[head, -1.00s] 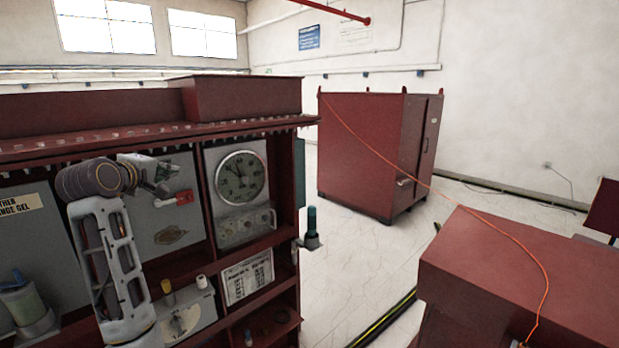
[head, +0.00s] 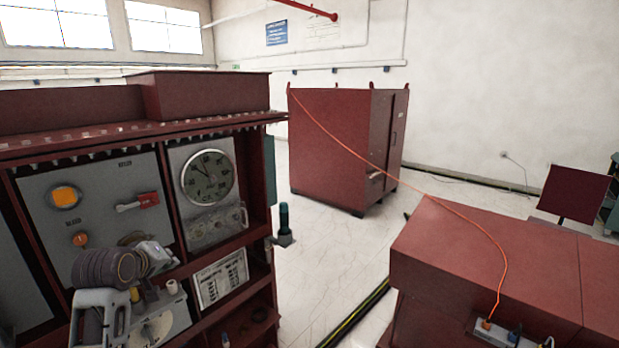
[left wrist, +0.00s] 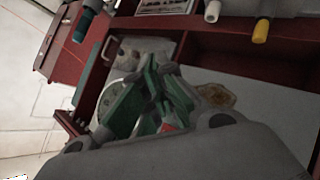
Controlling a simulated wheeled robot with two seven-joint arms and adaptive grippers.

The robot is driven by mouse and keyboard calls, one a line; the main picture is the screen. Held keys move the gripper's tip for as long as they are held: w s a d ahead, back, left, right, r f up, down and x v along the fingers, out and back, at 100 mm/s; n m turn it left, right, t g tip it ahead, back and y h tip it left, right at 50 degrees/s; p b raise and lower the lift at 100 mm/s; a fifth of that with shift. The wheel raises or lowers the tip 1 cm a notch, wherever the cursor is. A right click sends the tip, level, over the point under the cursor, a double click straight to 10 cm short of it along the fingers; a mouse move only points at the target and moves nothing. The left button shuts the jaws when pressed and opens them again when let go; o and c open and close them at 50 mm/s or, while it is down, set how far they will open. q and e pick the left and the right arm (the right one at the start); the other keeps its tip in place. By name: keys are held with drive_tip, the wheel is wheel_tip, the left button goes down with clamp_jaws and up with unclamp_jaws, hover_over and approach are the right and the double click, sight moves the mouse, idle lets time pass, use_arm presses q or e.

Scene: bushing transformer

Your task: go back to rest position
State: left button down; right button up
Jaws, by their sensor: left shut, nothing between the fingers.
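My left gripper (head: 165,258) is low at the left of the head view, in front of the lower part of the grey switch panel (head: 98,215). In the left wrist view its green-padded fingers (left wrist: 158,100) are shut, with nothing between them. A switch with a red handle (head: 148,200) is on the panel above the gripper, clear of it. A lit orange lamp (head: 64,197) and an orange knob (head: 80,239) also show there. My right gripper is not in view.
A round dial (head: 208,178) sits right of the switch panel. Yellow and white knobs (head: 172,287) are close beside the gripper. A dark red cabinet (head: 335,150) stands behind, and a red box (head: 480,260) with an orange cable is at right.

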use_arm(q)
drive_tip(key=s+d+f+m+g, duration=0.2)
drive_tip(key=s+d+f+m, duration=0.15)
drive_tip(key=s+f, duration=0.35)
drive_tip(key=s+d+f+m+g, duration=0.2)
drive_tip(key=s+d+f+m, duration=0.15)
drive_tip(key=f, duration=0.55)
drive_tip(key=s+d+f+m+g+h, duration=0.1)
drive_tip(key=s+d+f+m+g, duration=0.1)
drive_tip(key=s+d+f, duration=0.5)
drive_tip(key=s+f+m+g, duration=0.2)
drive_tip(key=s+f+m, duration=0.15)
drive_tip(key=s, duration=0.75)
wheel_tip(320, 180, down, 33)
drive_tip(key=s+g, duration=0.1)
drive_tip(key=s, duration=0.1)
drive_tip(key=s+a+f+b, duration=0.1)
drive_tip(key=s+a+f, duration=0.1)
drive_tip(key=s+f, duration=0.9)
drive_tip(key=s+a+f+g, duration=0.1)
drive_tip(key=s+f, duration=0.9)
drive_tip(key=s, duration=0.1)
drive_tip(key=shift+s+a+f+b, duration=0.35)
drive_tip(key=shift+f+b, duration=0.05)
drive_tip(key=shift+s+n, duration=0.1)
drive_tip(key=shift+n, duration=0.15)
